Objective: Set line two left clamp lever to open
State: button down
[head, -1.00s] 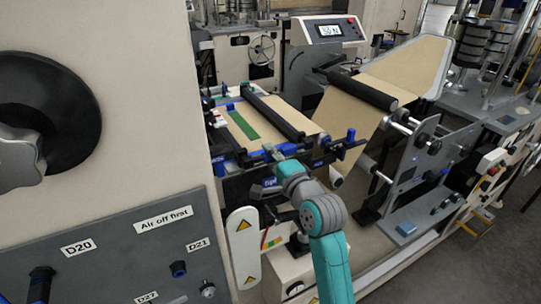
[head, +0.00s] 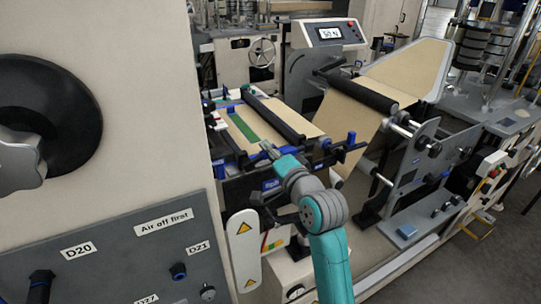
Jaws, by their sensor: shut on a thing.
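The splice table (head: 222,150) with brown web and a green strip stands left of centre. A dark clamp bar (head: 278,118) runs across it, with blue fittings at its ends. My gripper (head: 268,150) is over the table's near edge, seen from behind and small. It is shut on what appears to be the left clamp lever, which the fingers and wrist mostly hide. The lever's exact angle cannot be told. Another blue-topped fitting (head: 351,137) stands upright at the table's right side, apart from my gripper.
A big cream cabinet with a grey panel (head: 130,245) and a black knob fills the left foreground. A roller stand with brown web (head: 360,110) and a grey side plate (head: 415,165) stand to the right. A display (head: 329,33) is behind.

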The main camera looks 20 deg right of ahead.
jog(key=n, duration=0.1)
jog(key=a+r+n, duration=0.1)
jog(key=n, duration=0.1)
jog(key=shift+r, duration=0.25)
jog(key=n, duration=0.1)
jog(key=a+r+n, duration=0.1)
jog(key=shift+s+n, duration=0.1)
jog(key=shift+n, duration=0.3)
jog(key=n, duration=0.1)
jog(key=a+r+n, duration=0.1)
jog(key=n, duration=0.1)
jog(key=shift+s+a, duration=0.1)
jog(key=shift+a, duration=0.15)
jog(key=shift+a+r+n, duration=0.1)
jog(key=shift+a+n, duration=0.25)
jog(key=shift+n, duration=0.45)
jog(key=shift+a+r+n, duration=0.1)
jog(key=shift+a+n, duration=0.25)
jog(key=shift+n, duration=0.45)
jog(key=c, duration=1)
grip_release()
jog(key=shift+c, duration=0.2)
jog(key=shift+s, duration=0.2)
